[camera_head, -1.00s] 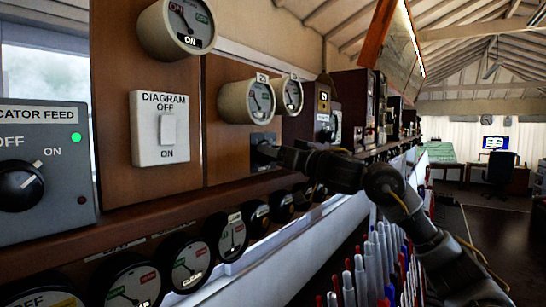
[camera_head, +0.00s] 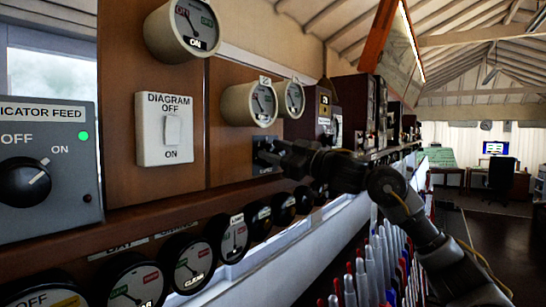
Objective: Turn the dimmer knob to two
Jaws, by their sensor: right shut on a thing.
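A small dark plate (camera_head: 258,165) is on the wooden panel below two round cream gauges, right of the DIAGRAM switch. My right gripper (camera_head: 268,153) reaches it from the right and is shut at its face. The dimmer knob appears to be between its fingers; the knob and its markings are hidden by the gripper, so its setting cannot be read. My left gripper is not in view.
A white DIAGRAM switch (camera_head: 171,129) and a grey INDICATOR FEED box (camera_head: 45,160) with a black knob are to the left. Round dials (camera_head: 189,262) line the shelf below. Several coloured levers (camera_head: 375,265) stand under my right arm.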

